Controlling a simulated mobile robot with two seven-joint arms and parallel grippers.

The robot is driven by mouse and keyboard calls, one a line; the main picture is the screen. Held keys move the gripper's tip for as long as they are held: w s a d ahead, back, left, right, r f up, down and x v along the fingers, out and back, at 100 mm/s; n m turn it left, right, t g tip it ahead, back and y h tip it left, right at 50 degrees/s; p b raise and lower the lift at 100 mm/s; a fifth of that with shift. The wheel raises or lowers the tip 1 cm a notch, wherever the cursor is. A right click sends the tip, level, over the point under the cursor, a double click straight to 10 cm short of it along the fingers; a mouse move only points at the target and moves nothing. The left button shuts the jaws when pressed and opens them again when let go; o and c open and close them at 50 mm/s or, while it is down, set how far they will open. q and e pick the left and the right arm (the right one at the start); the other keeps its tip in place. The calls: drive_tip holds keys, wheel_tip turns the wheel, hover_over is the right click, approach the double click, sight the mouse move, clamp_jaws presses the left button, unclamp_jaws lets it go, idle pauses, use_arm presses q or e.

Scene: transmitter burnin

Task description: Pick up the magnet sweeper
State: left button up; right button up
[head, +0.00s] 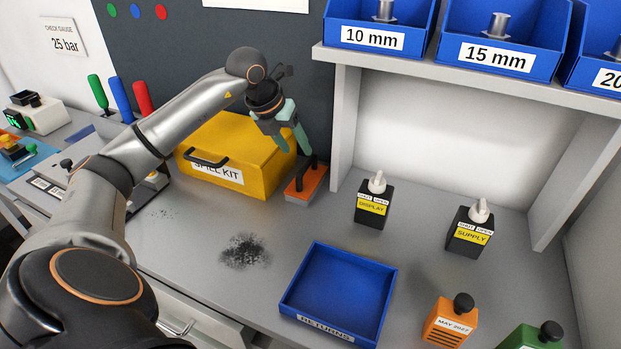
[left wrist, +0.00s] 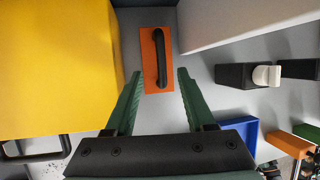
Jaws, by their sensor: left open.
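The magnet sweeper is an orange block with a black handle on top. In the head view the magnet sweeper (head: 298,194) stands on the grey worktop, between the yellow case and the shelf's upright. My left gripper (head: 293,146) is open just above it, and its green fingers hide part of it. In the left wrist view the sweeper (left wrist: 147,82) lies ahead of my open left gripper (left wrist: 161,75). The handle is roughly in line with the gap between the fingertips, and nothing is between them. My right gripper is not in view.
A yellow spill kit case (head: 250,150) stands close at the left of the sweeper, the shelf upright (head: 343,130) close at its right. A dark powdery patch (head: 245,250), a blue returns tray (head: 345,268) and black display (head: 372,210) and supply (head: 463,242) switches are nearer.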

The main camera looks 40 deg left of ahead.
sight(306, 163)
use_arm(q)
drive_tip(key=p+x, duration=0.1)
drive_tip(key=x, duration=0.7)
drive_tip(key=shift+w+f, duration=0.2)
clamp_jaws()
drive_tip(key=shift+r, duration=0.1)
idle(1.1)
